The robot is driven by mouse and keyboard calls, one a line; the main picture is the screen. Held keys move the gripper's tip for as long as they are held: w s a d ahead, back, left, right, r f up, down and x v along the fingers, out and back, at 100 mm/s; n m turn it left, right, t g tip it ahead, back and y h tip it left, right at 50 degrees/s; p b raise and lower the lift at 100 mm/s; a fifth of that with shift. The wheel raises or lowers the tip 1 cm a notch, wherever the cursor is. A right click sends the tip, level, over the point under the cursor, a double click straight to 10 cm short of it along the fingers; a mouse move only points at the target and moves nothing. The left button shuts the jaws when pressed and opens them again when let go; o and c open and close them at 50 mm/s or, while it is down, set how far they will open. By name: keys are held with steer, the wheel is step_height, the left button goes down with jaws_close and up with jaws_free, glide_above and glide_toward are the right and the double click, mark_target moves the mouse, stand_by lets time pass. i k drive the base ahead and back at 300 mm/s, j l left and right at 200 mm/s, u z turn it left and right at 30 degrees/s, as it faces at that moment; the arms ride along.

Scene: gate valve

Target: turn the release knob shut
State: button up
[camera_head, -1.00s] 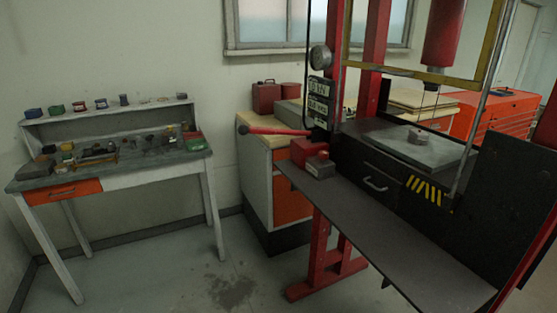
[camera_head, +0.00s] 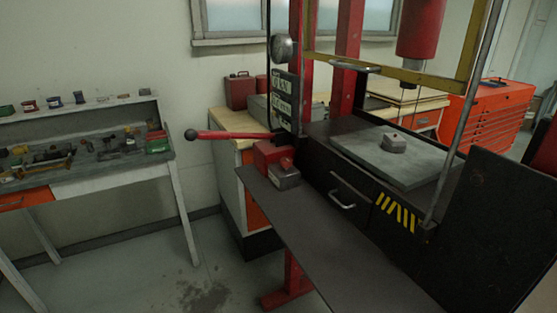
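A red hydraulic press stands right of centre. Its pump block (camera_head: 270,156), red with a grey front part, sits at the left end of the dark shelf. A small red knob (camera_head: 286,163) shows on the block's front; I take it for the release knob. Whether it is open or shut cannot be told. A red pump lever (camera_head: 232,135) with a dark ball end sticks out left from the block. My gripper is not in view, and nothing touches the knob.
The dark shelf (camera_head: 330,237) in front of the block is bare. A drawer handle (camera_head: 342,201) juts out beside it. A yellow-framed guard (camera_head: 385,69) hangs above the press plate (camera_head: 385,158). A workbench (camera_head: 100,174) stands left, with open floor between.

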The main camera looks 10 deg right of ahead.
mark_target(287, 162)
steer(key=i+j, duration=0.15)
steer(key=j, duration=0.3)
steer(key=i+j+z, duration=0.1)
steer(key=j, duration=0.4)
steer(key=i+j, duration=0.15)
steer(key=j, duration=0.3)
steer(key=i+j+z, duration=0.1)
steer(key=j, duration=0.4)
